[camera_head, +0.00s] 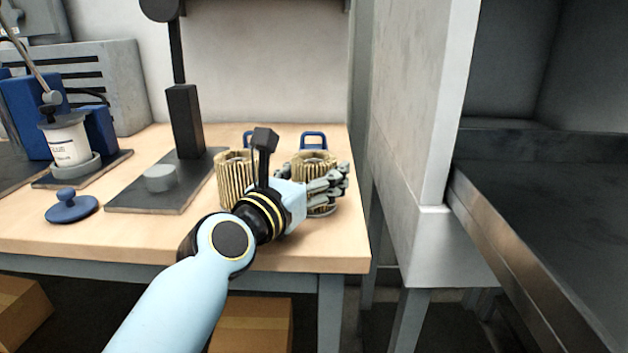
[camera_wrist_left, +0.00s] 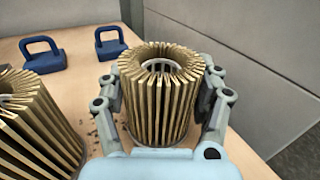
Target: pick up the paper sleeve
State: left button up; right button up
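Two pleated tan paper sleeves stand upright on the wooden table. My left gripper (camera_head: 328,187) is at the right-hand paper sleeve (camera_head: 314,160). In the left wrist view, its fingers (camera_wrist_left: 164,92) lie along both sides of that sleeve (camera_wrist_left: 160,98), very close to the pleats. Whether they press on it I cannot tell. The sleeve's top opening shows a pale inner core. The other paper sleeve (camera_head: 234,178) stands to the left, clear of the fingers, and is partly cut off in the wrist view (camera_wrist_left: 38,125). My right gripper is not in view.
Two blue handled pieces (camera_wrist_left: 42,54) (camera_wrist_left: 110,43) lie behind the sleeves. A black stand (camera_head: 185,120) with a grey disc, a blue knobbed lid (camera_head: 71,207) and a white glue pot (camera_head: 68,142) are at left. The table's right edge and a grey wall (camera_head: 410,130) are close by.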

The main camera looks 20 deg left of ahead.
pick_arm(q)
jog(key=c, duration=0.6)
jog(key=shift+o, duration=0.2)
